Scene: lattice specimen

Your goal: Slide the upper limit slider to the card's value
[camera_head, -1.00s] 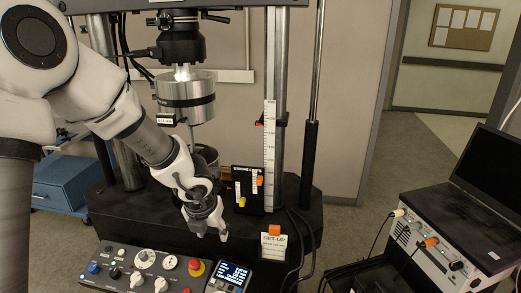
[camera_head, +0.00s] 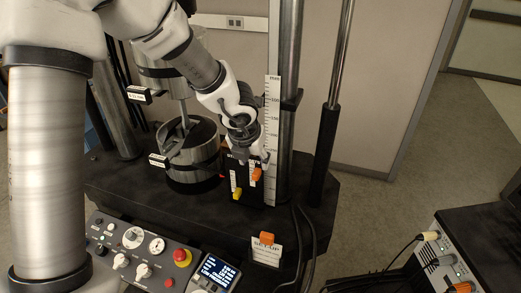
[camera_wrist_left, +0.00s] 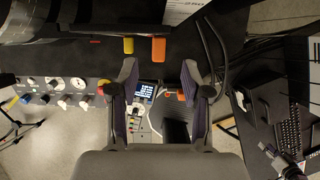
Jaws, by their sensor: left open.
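A black slider panel (camera_head: 246,193) stands upright on the machine's dark base. It carries an orange slider (camera_head: 256,174), higher and to the right, and a yellow slider (camera_head: 237,193), lower and to the left. Their small labels are unreadable. My left gripper (camera_head: 249,157) is at the panel's top, just above the orange slider, and hides the top edge. In the left wrist view the gripper (camera_wrist_left: 160,68) is open and empty; the orange slider (camera_wrist_left: 158,48) lies ahead of the gap between its fingers. The set-up card (camera_head: 266,254) stands in front; its small text is unreadable.
A white scale (camera_head: 272,110) stands behind the panel, next to a metal column. A control box (camera_head: 130,255) with a red button and a small display (camera_head: 217,270) stand in front. Dark cables (camera_head: 302,240) run down right of the card. A steel cylinder (camera_head: 190,150) stands at left.

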